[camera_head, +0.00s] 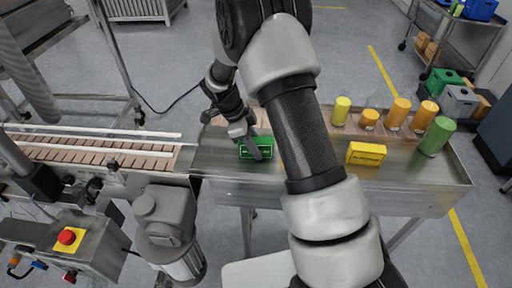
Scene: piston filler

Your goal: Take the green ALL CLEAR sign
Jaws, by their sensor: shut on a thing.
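The green sign (264,142) with white lettering is on the metal table, left of my forearm. My gripper (254,146) is at the sign, with a dark finger across its front face. The jaws are shut on the sign. Part of the sign is hidden behind the finger. I cannot tell whether the sign touches the table or is slightly lifted.
A yellow sign (366,153) stands on the table (410,182) right of my arm. Behind it are a yellow cylinder (341,111), several orange jars (397,113) and a green cylinder (437,136). A slatted conveyor (90,153) adjoins on the left. A red button (67,237) is at front left.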

